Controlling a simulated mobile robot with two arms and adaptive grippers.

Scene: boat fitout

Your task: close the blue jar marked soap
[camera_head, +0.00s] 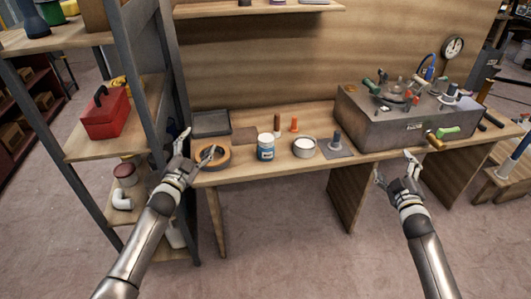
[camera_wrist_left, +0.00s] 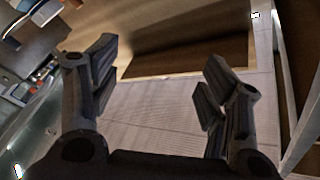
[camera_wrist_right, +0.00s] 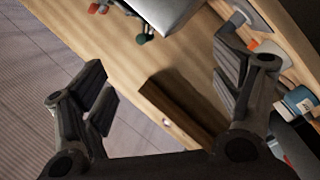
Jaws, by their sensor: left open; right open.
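A blue jar (camera_head: 265,148) with a white label stands upright on the wooden bench, left of centre. Its label is too small to read, and I cannot tell whether a lid is on it. It also shows at the right edge of the right wrist view (camera_wrist_right: 299,100), partly behind my finger. My left gripper (camera_head: 196,147) is open and empty by the bench's left end, left of the jar, near a roll of tape. My right gripper (camera_head: 395,166) is open and empty in front of the bench, well to the right of the jar.
The tape roll (camera_head: 212,157), a grey tray (camera_head: 212,123), a round tub with white contents (camera_head: 304,148) and an orange-red piece (camera_head: 294,125) are near the jar. A grey box with fittings (camera_head: 400,128) fills the bench's right. A shelf unit (camera_head: 150,70) stands left.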

